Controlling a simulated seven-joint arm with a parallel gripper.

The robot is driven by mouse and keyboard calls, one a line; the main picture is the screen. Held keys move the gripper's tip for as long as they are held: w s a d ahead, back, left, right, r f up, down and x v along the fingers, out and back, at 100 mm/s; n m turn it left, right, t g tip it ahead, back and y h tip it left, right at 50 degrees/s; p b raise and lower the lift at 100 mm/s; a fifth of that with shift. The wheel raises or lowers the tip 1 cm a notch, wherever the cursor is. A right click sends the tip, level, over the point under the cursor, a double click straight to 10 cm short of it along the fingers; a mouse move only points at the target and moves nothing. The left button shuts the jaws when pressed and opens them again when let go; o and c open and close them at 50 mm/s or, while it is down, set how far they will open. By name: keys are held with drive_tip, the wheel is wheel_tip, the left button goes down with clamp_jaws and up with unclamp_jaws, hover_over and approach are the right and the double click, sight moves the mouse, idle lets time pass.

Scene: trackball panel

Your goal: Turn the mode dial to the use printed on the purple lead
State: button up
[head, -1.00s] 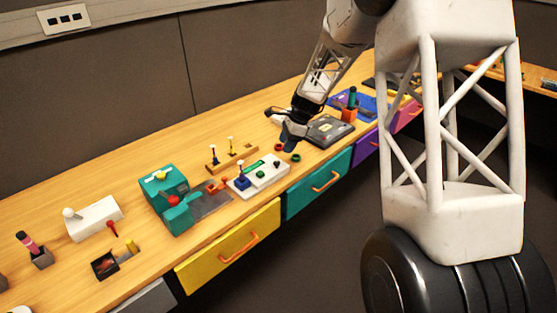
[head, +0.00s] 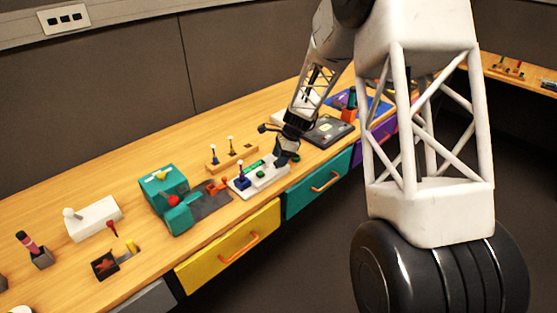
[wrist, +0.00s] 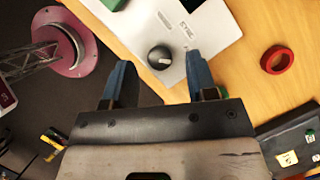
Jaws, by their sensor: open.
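The white panel (head: 268,182) lies on the bench, with a green strip and a blue joystick on it. In the wrist view a round dark dial (wrist: 160,57) with a pale mark sits on the white panel (wrist: 212,32). Printed words are beside the dial; one appears to read SYNC, and the other is cut off. My gripper (wrist: 159,80) is open, its blue fingers apart on either side below the dial, not gripping it. In the head view my gripper (head: 284,160) is over the panel's right end. I cannot make out a purple lead.
A red ring (wrist: 277,60) lies right of the panel in the wrist view. A teal device (head: 165,187) stands left of the panel. A wooden rack with pegs (head: 232,157) is behind it. A dark flat box (head: 330,130) lies to the right.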

drive_tip(key=shift+s+a+f, duration=0.1)
drive_tip(key=shift+a+f, duration=0.15)
drive_tip(key=shift+f, duration=0.3)
drive_tip(key=c, duration=0.9)
